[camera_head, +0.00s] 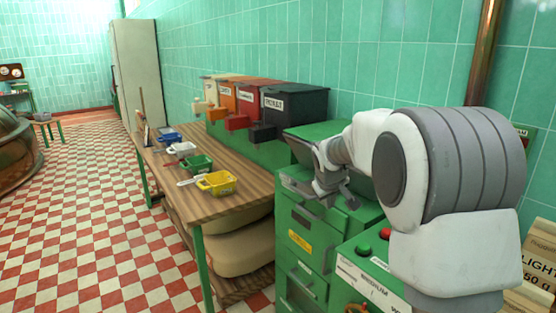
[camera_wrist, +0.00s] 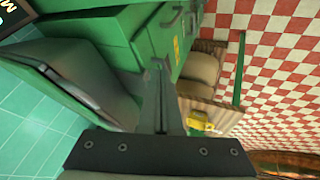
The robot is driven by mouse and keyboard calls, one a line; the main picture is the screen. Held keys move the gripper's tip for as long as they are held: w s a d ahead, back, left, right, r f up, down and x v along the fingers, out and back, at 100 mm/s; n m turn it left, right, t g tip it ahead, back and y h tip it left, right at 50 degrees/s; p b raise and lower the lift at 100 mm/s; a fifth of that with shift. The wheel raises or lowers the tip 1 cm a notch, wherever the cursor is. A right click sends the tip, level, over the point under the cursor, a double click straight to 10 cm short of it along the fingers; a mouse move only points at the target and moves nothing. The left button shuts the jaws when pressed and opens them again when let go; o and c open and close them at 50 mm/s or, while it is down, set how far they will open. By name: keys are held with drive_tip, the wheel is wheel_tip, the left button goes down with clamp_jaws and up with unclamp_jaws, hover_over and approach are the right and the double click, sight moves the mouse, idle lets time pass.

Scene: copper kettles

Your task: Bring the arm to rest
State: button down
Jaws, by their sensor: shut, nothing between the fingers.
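My gripper (camera_head: 326,190) is at the end of my bent arm, above the green cabinet (camera_head: 305,238) to the right of the wooden table. In the wrist view its dark fingers (camera_wrist: 159,68) come together with nothing between them. The green cabinet also shows in the wrist view (camera_wrist: 115,30), behind the fingers. I cannot tell from these views how far the gripper is from the cabinet's front and handles.
The wooden table (camera_head: 205,206) holds a yellow container (camera_head: 217,183), a green one (camera_head: 196,164), a white one (camera_head: 181,149) and a blue one (camera_head: 168,137). Several coloured bins, including a black one (camera_head: 294,104), stand behind. Checkered floor (camera_head: 90,220) at left is clear.

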drive_tip(key=s+r+m+p, duration=0.1)
drive_tip(key=s+r, duration=0.6)
drive_tip(key=s, duration=0.3)
drive_tip(key=s+a+r+m+g+y+p, duration=0.1)
drive_tip(key=s+a+m+y+p, duration=0.1)
drive_tip(key=s, duration=2.7)
drive_tip(key=shift+r+m+p, duration=0.2)
drive_tip(key=shift+m+p, duration=0.25)
drive_tip(key=shift+m, duration=0.15)
